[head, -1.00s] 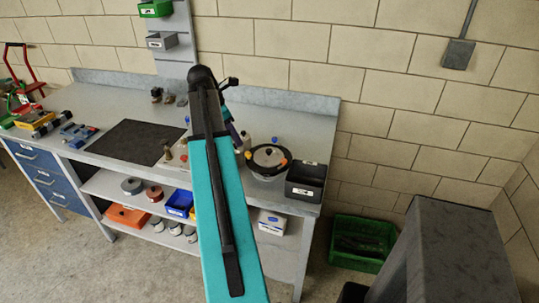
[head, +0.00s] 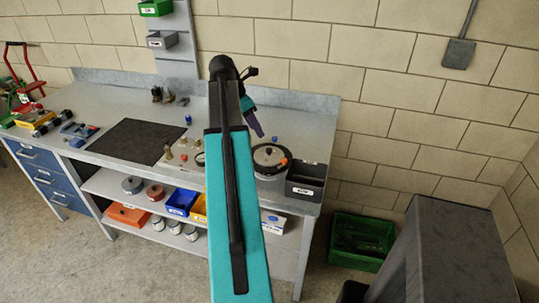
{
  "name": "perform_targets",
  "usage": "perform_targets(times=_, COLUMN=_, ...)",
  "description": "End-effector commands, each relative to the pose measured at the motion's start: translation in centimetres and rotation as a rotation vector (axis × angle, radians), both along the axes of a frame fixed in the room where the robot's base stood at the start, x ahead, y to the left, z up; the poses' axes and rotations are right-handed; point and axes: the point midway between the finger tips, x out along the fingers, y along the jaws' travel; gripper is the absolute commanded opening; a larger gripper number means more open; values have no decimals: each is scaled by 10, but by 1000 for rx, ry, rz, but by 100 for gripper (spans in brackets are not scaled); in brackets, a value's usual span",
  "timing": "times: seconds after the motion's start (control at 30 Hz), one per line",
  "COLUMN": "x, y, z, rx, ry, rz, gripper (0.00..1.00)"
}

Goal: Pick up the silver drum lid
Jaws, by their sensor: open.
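The silver drum lid appears to be the round grey disc (head: 262,159) on a drum near the right end of the bench. The narrow dark end with my gripper (head: 259,132) shows small, above and slightly left of the lid in the picture. It looks empty and apart from the lid. The fingertips are too small to make out.
A black bin (head: 307,182) stands close to the right of the drum. Small brass fittings (head: 168,152) and a dark mat (head: 137,142) lie to the left on the bench. The wall is behind. A green crate (head: 361,241) sits on the floor at right.

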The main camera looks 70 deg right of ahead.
Motion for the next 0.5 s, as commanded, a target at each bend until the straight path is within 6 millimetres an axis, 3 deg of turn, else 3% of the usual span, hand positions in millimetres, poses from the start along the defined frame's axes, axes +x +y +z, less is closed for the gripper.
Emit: perform_targets(times=0.5, x=-15, y=-16, z=-51, rx=1, ry=0, rz=-1, gripper=41)
